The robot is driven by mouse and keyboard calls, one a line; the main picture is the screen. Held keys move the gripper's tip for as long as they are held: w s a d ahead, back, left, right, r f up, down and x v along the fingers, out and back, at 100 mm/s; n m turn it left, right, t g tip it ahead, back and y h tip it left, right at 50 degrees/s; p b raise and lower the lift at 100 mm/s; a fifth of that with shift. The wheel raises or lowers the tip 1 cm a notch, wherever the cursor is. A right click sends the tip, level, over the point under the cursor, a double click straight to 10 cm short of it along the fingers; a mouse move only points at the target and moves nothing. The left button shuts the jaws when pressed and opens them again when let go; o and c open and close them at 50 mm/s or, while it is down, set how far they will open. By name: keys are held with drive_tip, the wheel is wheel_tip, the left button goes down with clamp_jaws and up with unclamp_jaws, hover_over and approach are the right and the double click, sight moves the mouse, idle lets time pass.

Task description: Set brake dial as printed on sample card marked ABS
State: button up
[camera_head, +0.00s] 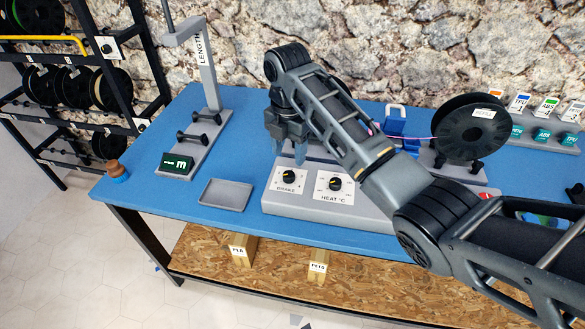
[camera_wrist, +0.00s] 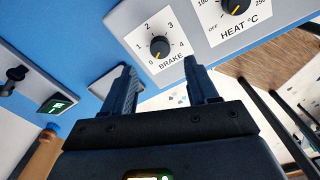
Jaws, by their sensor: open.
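The brake dial (camera_head: 289,177) is a black round knob on a white plate marked 0 to 4, on the grey control box. In the wrist view the brake dial (camera_wrist: 159,47) has its yellow mark pointing down-left, toward 0. My gripper (camera_head: 290,153) hangs open just above and behind the brake dial. In the wrist view my gripper (camera_wrist: 159,68) has its two fingers apart, with the dial beyond the gap and untouched. The card marked ABS (camera_head: 547,106) stands at the back right with a green band; its small print is unreadable.
The heat dial (camera_head: 335,184) sits right beside the brake dial. A grey tray (camera_head: 226,195) lies left of the control box (camera_head: 310,209). A length stand (camera_head: 207,75) is at left.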

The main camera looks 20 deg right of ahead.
sight(289, 174)
drive_tip(key=shift+f+p, duration=0.3)
drive_tip(key=shift+f, duration=3.25)
drive_tip(key=c, duration=1)
